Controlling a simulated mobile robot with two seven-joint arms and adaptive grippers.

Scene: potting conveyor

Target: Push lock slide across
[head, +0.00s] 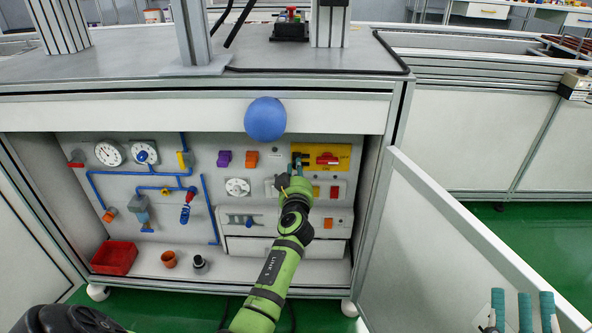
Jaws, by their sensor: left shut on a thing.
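A yellow plate (338,151) on the back panel of the open cabinet carries a red handle (327,159). At its left end is a small dark piece, which looks like the lock slide; my fingers partly hide it. My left gripper (298,164) reaches up to this end of the plate, its teal fingertips shut at the dark piece. The exact contact is too small to see. My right gripper (524,308) is at the lower right, far from the panel, with its teal fingers spaced apart and empty.
An open door (450,240) stands at the right of the cabinet. Gauges (109,153), blue pipes (150,174) and valves fill the panel's left. A red bin (114,258) and small cups (169,259) stand on the cabinet floor. A blue ball (265,119) shows before the top edge.

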